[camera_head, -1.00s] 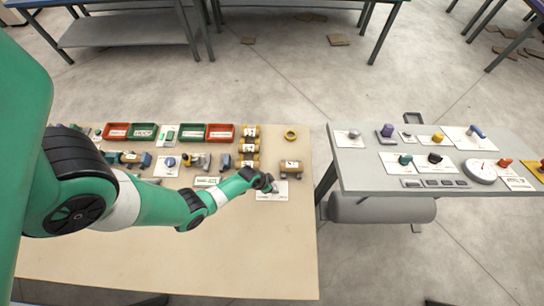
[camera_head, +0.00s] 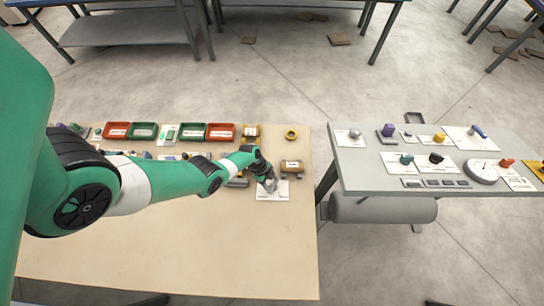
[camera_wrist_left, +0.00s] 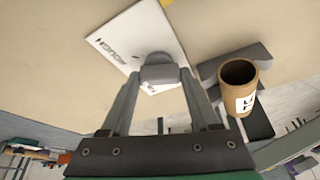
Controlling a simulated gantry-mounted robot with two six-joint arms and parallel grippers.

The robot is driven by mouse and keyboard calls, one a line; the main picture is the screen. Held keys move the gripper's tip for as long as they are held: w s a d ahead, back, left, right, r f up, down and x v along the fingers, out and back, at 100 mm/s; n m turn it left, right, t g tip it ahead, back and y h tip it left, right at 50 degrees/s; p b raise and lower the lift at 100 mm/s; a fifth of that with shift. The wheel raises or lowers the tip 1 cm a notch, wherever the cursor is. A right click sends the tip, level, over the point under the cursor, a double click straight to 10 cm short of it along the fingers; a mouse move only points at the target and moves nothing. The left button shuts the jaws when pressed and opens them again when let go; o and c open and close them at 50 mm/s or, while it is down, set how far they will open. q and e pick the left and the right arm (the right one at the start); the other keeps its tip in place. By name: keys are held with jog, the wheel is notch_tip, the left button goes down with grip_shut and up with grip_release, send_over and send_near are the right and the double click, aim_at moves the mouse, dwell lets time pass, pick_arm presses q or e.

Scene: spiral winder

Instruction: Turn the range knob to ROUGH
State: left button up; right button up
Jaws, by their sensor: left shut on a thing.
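The range knob (camera_wrist_left: 158,72) is a grey knob on a white label plate (camera_wrist_left: 130,35) that bears the printed word ROUGH. In the left wrist view the knob sits between the tips of my left gripper (camera_wrist_left: 158,84), which is shut on it. In the head view my left gripper (camera_head: 269,183) points down at the white plate (camera_head: 273,195) near the right end of the beige table, and it hides most of the knob. I cannot read the knob's pointer direction. My right gripper is not in view.
A cardboard tube (camera_wrist_left: 239,78) on a dark holder stands close beside the gripper; it also shows in the head view (camera_head: 292,166). Red and green trays line the back. The table's front (camera_head: 180,260) is clear.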

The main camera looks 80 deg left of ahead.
pick_arm(q)
jog(key=m, duration=0.2)
jog(key=shift+w+a+f+m+g+h+b, duration=0.1)
jog(key=shift+a+m+g+h+b, duration=0.05)
jog(key=shift+m+g+h+b, duration=0.2)
jog(key=shift+m+g+b, duration=0.25)
jog(key=shift+m+b, duration=0.1)
jog(key=shift+m, duration=0.4)
jog(key=o, duration=1.4)
jog(key=shift+c, duration=0.2)
jog(key=p+v, duration=0.9)
jog(key=v, duration=0.2)
jog(key=shift+a+r, duration=0.15)
jog(key=shift+r, duration=0.25)
